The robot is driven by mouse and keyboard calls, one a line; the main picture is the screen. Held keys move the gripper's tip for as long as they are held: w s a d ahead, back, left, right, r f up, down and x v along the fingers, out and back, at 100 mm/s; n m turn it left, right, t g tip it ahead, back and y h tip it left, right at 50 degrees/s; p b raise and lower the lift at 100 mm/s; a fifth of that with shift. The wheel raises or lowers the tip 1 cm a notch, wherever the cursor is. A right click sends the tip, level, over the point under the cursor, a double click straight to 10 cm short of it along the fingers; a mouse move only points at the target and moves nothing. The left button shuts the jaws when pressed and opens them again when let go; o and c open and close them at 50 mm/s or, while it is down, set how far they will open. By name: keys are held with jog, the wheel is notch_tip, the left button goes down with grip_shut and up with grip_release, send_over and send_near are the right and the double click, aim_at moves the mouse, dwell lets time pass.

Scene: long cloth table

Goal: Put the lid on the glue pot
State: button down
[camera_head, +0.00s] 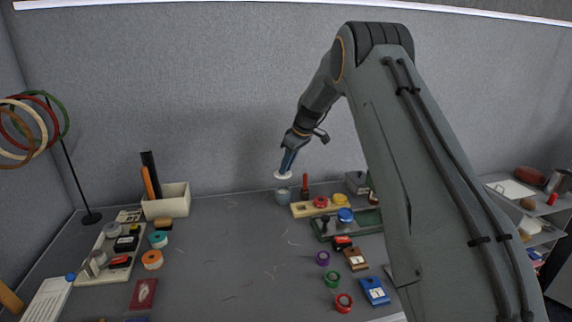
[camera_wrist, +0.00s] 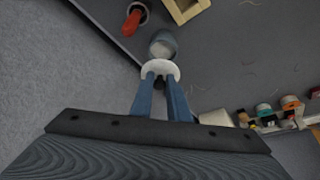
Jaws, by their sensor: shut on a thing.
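My gripper (camera_head: 287,163) is shut on a white round lid (camera_head: 283,175) and holds it in the air near the back of the table. The glue pot (camera_head: 283,197) is a small grey-blue pot standing on the table just below the lid, with a gap between them. In the wrist view, my gripper (camera_wrist: 161,78) has the lid (camera_wrist: 160,69) between its blue fingertips. The glue pot (camera_wrist: 163,43) shows just beyond the lid there, partly hidden by it; its opening looks pale.
A red-handled tool (camera_head: 305,186) stands close right of the pot. A pale wooden tray (camera_head: 302,210) with red and yellow rolls lies right of it. A white box (camera_head: 168,203) stands to the left. The table's middle (camera_head: 230,250) is mostly clear, with thread scraps.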

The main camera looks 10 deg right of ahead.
aim_at(286, 174)
jog(key=shift+a+f+b, duration=0.1)
jog(key=shift+f+b, duration=0.3)
jog(key=shift+f, duration=1.65)
jog(key=shift+f+b, duration=0.35)
jog(key=shift+f, duration=0.25)
jog(key=shift+f+b, duration=0.3)
jog(key=shift+b, duration=0.55)
dwell(1.0)
dwell(0.4)
jog(key=c, duration=1.1)
grip_release()
jog(key=shift+r, duration=0.1)
jog(key=shift+r+p, duration=0.85)
jog(key=shift+r, duration=2.55)
grip_shut()
